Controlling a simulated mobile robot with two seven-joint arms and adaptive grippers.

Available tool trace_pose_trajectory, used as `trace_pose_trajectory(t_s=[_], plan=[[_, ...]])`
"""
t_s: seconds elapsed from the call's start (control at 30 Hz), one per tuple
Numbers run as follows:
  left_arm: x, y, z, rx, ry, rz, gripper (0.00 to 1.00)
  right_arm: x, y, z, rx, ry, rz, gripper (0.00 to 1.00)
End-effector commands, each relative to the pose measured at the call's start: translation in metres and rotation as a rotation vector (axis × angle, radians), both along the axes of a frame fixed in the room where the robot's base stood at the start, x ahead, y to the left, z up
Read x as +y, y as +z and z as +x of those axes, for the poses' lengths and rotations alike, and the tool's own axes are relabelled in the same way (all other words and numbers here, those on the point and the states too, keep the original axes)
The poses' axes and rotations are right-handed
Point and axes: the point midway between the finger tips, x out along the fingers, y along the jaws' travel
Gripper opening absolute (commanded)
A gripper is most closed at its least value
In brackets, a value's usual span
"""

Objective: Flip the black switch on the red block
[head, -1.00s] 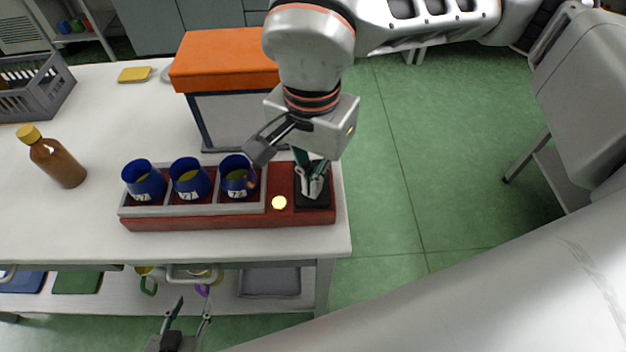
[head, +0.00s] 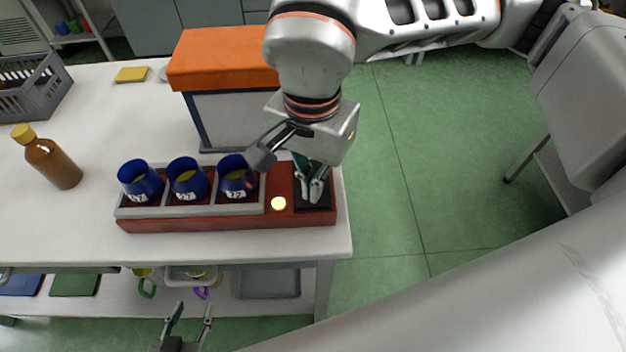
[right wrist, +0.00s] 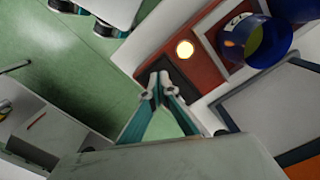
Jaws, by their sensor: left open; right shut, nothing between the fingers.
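The red block (head: 240,224) lies along the front right edge of the white table. A round light (head: 279,203) glows pale yellow on its top; it also glows in the right wrist view (right wrist: 184,49). The black switch (head: 312,208) is at the block's right end, partly hidden by my right gripper (head: 316,203). The right gripper is shut and empty, its tips (right wrist: 157,88) at the switch's dark plate; I cannot tell whether they touch it. My left gripper (head: 190,308) is open and empty, low in front of the table.
Several things stand near: three blue cups (head: 188,181) in a grey rack (head: 190,210) on the block, a brown bottle (head: 52,165), a grey crate (head: 30,95) and an orange-topped box (head: 225,65) behind. A shelf (head: 220,290) holds mugs below. Green floor is free at right.

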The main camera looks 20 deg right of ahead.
Motion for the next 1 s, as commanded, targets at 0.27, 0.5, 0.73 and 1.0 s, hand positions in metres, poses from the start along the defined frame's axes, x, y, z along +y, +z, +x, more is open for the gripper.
trace_pose_trajectory(t_s=[0.27,0.5,0.73,1.0], plan=[[0.0,-0.002,-0.001,0.002,0.0,0.001,0.41,0.0,-0.002,0.0,0.0,0.0,0.0,0.0],[0.0,0.01,0.004,-0.01,0.0,0.0,0.41,0.0,0.015,0.0,-0.003,-0.001,0.0,0.0],[0.0,0.021,0.007,-0.02,0.0,0.0,0.41,0.0,0.032,0.0,-0.004,0.0,0.001,0.0],[0.0,0.034,0.011,-0.031,0.0,0.0,0.41,0.0,0.051,0.0,-0.003,-0.001,0.0,0.0]])
